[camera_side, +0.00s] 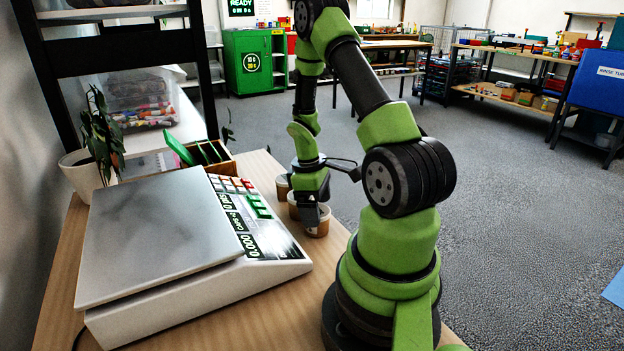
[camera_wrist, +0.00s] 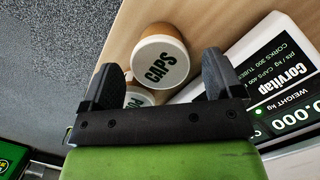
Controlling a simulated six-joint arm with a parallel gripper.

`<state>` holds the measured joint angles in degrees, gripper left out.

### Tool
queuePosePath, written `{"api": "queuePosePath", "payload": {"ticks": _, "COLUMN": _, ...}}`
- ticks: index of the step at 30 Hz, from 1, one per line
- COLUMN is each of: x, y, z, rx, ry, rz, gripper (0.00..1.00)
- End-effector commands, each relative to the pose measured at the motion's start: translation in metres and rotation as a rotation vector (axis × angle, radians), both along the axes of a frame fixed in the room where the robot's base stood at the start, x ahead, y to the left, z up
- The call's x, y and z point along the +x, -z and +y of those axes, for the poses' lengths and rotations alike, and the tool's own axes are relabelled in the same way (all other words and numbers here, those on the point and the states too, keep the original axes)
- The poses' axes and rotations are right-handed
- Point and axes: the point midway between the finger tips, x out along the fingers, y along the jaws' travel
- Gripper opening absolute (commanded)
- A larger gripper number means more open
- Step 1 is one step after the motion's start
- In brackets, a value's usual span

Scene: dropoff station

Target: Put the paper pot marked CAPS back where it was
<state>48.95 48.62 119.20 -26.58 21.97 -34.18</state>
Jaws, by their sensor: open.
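The paper pot marked CAPS (camera_wrist: 160,62) is brown with a pale lid and dark green letters in the wrist view. It stands on the wooden table, just beyond and between my fingertips. In the side view it appears to be the frontmost pot (camera_side: 318,228), right of the scale. My gripper (camera_wrist: 161,64) is open and empty, with one finger to each side of the pot's lid in the wrist view. In the side view my gripper (camera_side: 312,212) is low, just over the pots and partly covering them. I cannot tell whether a finger touches the pot.
A second lidded pot (camera_wrist: 138,97), its lettering mostly hidden, stands close to the CAPS pot. Another pot (camera_side: 283,188) shows farther back. A white scale (camera_side: 250,240) with an empty plate reads 0.000 at left. A wooden divided box (camera_side: 210,155) and plant (camera_side: 95,150) stand behind.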

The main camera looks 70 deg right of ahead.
Motion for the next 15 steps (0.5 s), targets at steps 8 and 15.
{"api": "queuePosePath", "payload": {"ticks": 8, "x": 0.009, "y": -0.057, "z": 0.0, "rx": -0.002, "ry": 0.0, "rz": -0.005, "gripper": 0.86}}
{"api": "queuePosePath", "payload": {"ticks": 15, "x": 0.014, "y": -0.083, "z": 0.002, "rx": -0.004, "ry": 0.0, "rz": -0.007, "gripper": 0.86}}
